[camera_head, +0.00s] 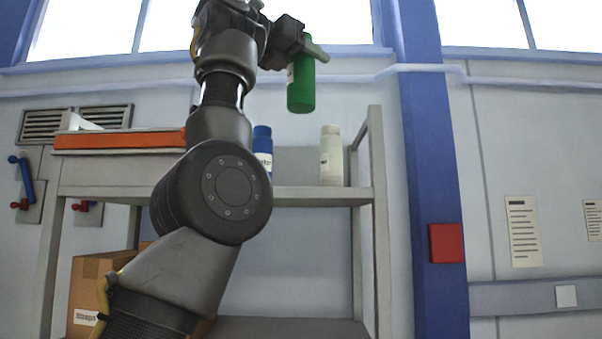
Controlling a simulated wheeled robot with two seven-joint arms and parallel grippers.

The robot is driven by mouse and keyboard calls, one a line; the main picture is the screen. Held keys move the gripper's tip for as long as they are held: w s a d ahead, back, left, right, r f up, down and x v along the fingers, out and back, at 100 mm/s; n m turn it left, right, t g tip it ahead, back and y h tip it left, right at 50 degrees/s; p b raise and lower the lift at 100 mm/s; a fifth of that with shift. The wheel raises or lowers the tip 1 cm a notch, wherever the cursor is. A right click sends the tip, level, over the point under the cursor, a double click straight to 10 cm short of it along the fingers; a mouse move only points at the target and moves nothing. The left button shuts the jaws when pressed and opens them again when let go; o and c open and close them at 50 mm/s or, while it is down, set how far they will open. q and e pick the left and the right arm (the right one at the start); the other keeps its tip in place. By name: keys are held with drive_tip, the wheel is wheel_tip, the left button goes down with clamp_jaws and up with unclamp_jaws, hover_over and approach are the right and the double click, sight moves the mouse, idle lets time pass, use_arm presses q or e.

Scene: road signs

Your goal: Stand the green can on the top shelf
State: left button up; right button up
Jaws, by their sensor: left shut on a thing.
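The green can (301,86) is upright in the air, held by my left gripper (308,49). The gripper is shut on the can near its top, and the fingers cover part of it. The can is above the top shelf (315,195) of the grey rack, higher than the bottles there and apart from the board. My left arm rises from the bottom left and hides the middle of the rack. My right gripper is not in view.
A blue bottle (262,146), partly behind my arm, and a white bottle (331,156) stand on the top shelf with a gap between them. An orange-edged item (118,140) lies at the shelf's left. A cardboard box (90,290) sits lower left. The rack's right post (378,200) rises beside the white bottle.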

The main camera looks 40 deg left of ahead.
use_arm(q)
drive_tip(key=w+a+f+p, duration=0.3)
drive_tip(key=w+a+f, duration=0.5)
drive_tip(key=w+f, duration=0.3)
wheel_tip(320, 180, down, 2)
drive_tip(key=shift+a+p, duration=0.3)
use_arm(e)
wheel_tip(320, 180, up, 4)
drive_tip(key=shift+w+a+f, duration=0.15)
use_arm(q)
drive_tip(key=shift+f, duration=0.1)
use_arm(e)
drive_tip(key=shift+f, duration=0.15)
